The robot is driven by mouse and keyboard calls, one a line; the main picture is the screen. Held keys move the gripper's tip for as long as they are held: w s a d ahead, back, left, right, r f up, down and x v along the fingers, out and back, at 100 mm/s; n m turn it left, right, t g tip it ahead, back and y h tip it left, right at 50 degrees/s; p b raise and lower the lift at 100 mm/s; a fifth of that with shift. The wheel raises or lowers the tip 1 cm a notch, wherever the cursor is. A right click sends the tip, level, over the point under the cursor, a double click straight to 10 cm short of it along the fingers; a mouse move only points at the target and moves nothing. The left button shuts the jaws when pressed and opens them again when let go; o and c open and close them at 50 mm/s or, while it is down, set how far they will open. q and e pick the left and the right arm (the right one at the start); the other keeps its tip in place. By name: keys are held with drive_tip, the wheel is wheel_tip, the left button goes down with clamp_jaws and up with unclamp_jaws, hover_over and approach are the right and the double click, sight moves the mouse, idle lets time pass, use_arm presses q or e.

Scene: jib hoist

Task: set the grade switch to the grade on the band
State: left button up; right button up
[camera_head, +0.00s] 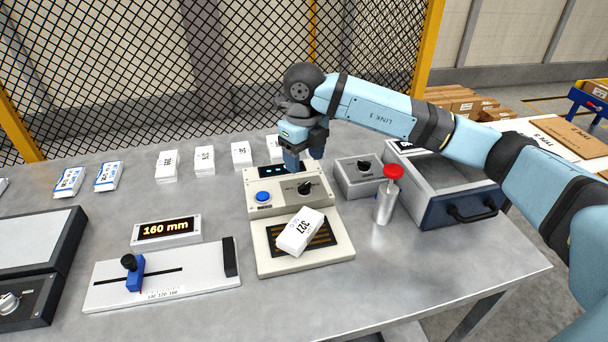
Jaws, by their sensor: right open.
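A beige device (265,207) with a dark display, a blue button (263,196) and a black rotary knob (305,187) stands mid-table. A grey box (350,186) with another black knob (364,166) stands to its right. I cannot tell from their markings which knob is the grade switch. A white pack (299,232) marked 327 lies tilted on the dark slotted plate in front of the beige device; I cannot make out a grade on its band. My right gripper (302,160) is open above the device's back edge, partly hiding its display. My left gripper is not in view.
A slide gauge (165,277) and a 160 mm display (166,230) are left. Several white packs (167,168) line the back, before a mesh fence (200,70).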

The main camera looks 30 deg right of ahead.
wheel_tip(320, 180, up, 6)
drive_tip(key=shift+r, duration=0.15)
drive_tip(key=shift+s, duration=0.1)
idle(0.5)
